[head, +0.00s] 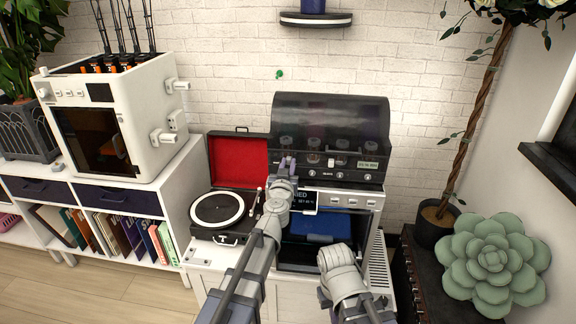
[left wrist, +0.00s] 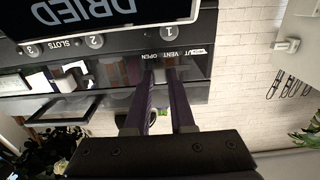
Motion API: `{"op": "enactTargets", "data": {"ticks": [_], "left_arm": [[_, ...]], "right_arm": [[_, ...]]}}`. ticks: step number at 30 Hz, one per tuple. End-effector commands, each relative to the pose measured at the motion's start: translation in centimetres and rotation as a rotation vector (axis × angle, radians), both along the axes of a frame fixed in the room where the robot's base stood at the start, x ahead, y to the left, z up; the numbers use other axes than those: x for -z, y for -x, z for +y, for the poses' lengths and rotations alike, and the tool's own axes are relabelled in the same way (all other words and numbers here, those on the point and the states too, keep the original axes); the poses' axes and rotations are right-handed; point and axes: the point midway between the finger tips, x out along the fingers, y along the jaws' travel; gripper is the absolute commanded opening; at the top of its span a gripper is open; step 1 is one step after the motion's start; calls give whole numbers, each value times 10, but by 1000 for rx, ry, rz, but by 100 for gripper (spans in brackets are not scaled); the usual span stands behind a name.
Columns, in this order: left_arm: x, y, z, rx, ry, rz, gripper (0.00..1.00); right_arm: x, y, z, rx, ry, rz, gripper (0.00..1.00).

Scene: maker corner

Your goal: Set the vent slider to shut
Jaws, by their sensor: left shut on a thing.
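The machine (head: 345,190) with a dark see-through hood stands on the white cabinet. Its vent slider (left wrist: 160,74) is on the front panel, under the upside-down words VENT, OPEN and SHUT in the left wrist view. My left gripper (head: 287,163) is at the left part of this panel in the head view. In the left wrist view its two dark fingers (left wrist: 163,80) are shut on the slider, which they mostly hide. The slider's exact position along its slot is hard to tell. My right arm shows low in the head view, but its gripper fingers do not show.
A turntable (head: 218,208) with a red-lined lid stands left of the machine. A blue item (head: 312,225) lies in the machine's lower bay. A white printer (head: 110,125) stands further left. A potted tree (head: 437,222) and a large succulent (head: 492,255) are at the right.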

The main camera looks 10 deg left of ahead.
Motion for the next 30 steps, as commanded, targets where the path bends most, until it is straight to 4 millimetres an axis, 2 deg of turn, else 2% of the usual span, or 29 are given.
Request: {"op": "enactTargets", "data": {"ticks": [26, 30], "left_arm": [[0, 0, 0, 0, 0, 0, 0], [0, 0, 10, -3, 0, 0, 0]], "right_arm": [[0, 0, 0, 0, 0, 0, 0], [0, 0, 0, 0, 0, 0, 0]]}}
